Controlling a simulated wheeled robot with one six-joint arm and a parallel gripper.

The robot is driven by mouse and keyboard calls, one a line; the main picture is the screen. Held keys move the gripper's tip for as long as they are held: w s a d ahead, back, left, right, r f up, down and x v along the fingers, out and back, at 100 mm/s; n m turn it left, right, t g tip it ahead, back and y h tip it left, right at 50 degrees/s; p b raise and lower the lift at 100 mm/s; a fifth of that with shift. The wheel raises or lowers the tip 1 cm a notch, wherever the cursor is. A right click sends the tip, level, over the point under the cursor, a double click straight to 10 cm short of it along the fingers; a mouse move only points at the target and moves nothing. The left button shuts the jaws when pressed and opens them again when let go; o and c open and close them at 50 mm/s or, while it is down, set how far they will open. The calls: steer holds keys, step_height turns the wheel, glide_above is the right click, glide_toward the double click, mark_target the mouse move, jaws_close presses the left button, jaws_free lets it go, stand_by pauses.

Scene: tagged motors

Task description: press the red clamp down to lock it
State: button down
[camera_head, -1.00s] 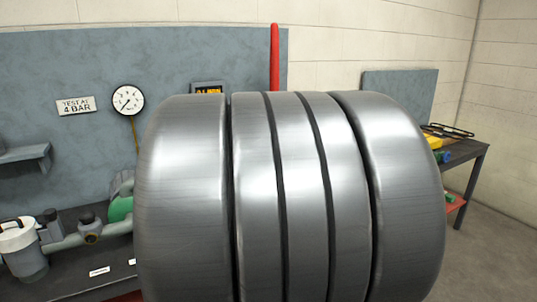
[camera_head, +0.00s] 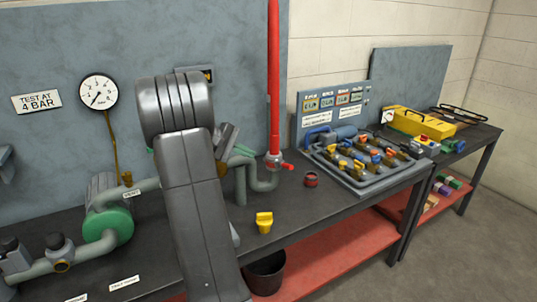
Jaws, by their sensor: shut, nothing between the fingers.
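A small red fitting (camera_head: 274,161) with a short red lever (camera_head: 287,167) sticking out to the right sits at the foot of a tall red pipe (camera_head: 273,80), where it meets a grey bent pipe (camera_head: 262,184). It is too small to tell whether this is the red clamp or whether its lever is up or down. A separate small dark-red ring-shaped piece (camera_head: 311,179) stands on the bench to its right. My arm stands in front of the pipework, left of the red fitting, and hides part of it. My gripper's fingertips do not show.
A yellow piece (camera_head: 264,221) stands on the dark bench (camera_head: 322,214). A green-ended tank (camera_head: 108,220) and gauge (camera_head: 98,93) are at left. A valve board (camera_head: 366,160) and yellow toolbox (camera_head: 420,123) are at right. A black bucket (camera_head: 266,274) is below.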

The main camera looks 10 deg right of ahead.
steer(key=shift+w+a+r, duration=0.1)
steer(key=shift+w+a, duration=0.1)
steer(key=shift+w, duration=0.3)
steer(key=shift+w+a+r, duration=0.1)
steer(key=shift+w+a, duration=0.1)
steer(key=shift+w, duration=0.25)
steer(key=p, duration=0.3)
glide_toward(285, 166)
steer(key=x, duration=0.6)
steer(key=shift+s+d+f, duration=0.1)
steer(key=shift+d, duration=0.35)
steer(key=shift+f+b, duration=0.15)
steer(key=shift+b, duration=0.3)
